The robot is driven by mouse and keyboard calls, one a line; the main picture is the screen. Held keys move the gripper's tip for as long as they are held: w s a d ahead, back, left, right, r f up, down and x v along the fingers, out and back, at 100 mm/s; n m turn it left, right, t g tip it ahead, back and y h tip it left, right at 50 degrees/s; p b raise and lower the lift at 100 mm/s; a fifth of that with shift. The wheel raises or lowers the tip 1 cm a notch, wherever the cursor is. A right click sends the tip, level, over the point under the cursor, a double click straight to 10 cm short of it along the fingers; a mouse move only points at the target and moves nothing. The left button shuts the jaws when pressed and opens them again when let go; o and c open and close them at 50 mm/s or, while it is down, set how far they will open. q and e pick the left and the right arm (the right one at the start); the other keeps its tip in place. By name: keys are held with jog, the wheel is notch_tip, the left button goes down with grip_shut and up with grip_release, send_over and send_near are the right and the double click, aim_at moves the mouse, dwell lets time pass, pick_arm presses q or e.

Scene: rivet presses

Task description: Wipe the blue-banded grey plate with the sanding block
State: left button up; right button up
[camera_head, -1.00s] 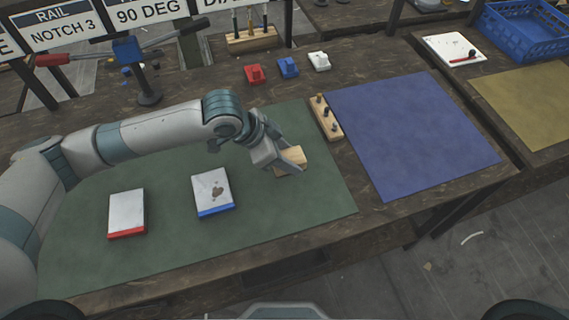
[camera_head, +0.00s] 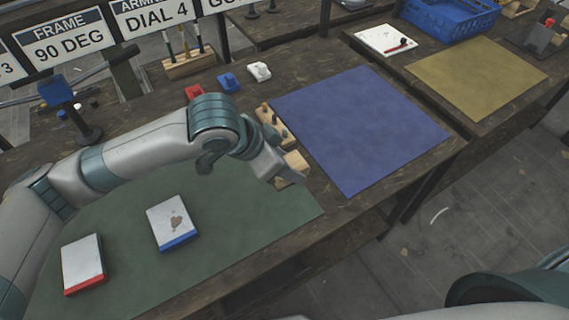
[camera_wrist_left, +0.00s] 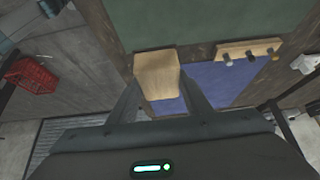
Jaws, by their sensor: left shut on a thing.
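The blue-banded grey plate (camera_head: 170,220) lies on the green mat in the head view, with a brown smudge on its top. My left gripper (camera_head: 287,176) is shut on a pale wooden block (camera_head: 296,162), which appears to be the sanding block. It is to the right of the plate and apart from it, near the green mat's right edge. In the left wrist view the block (camera_wrist_left: 157,72) sits between the two fingers of the left gripper (camera_wrist_left: 160,92). Its underside is hidden. My right gripper is not in view.
A red-banded plate (camera_head: 83,262) lies left of the blue-banded one on the green mat (camera_head: 240,222). A wooden peg rack (camera_head: 268,122) stands close behind the held block. A blue mat (camera_head: 362,130) lies to the right. Red, blue and white small pieces (camera_head: 229,83) sit behind.

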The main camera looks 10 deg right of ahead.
pick_arm(q)
jog(key=o, duration=0.4)
jog(key=shift+c, duration=0.8)
jog(key=shift+w+a, duration=0.3)
jog(key=shift+a, duration=0.2)
jog(key=w+a+r+n+t+y, duration=0.1)
jog(key=a+n, duration=0.3)
jog(key=a, duration=0.6)
jog(key=w+a+r+n+t+y, duration=0.2)
jog(key=w+a+r+n+y, duration=0.1)
jog(key=a, duration=0.7)
jog(key=w+a+r+n+t+y, duration=0.1)
jog(key=w+a+n+y, duration=0.1)
jog(key=a+n, duration=0.5)
jog(key=w+a, duration=0.1)
jog(key=a, duration=0.2)
jog(key=shift+w+r+t, duration=0.3)
jog(key=shift+w+r, duration=0.05)
jog(key=shift+r, duration=0.05)
jog(key=shift+d, duration=0.15)
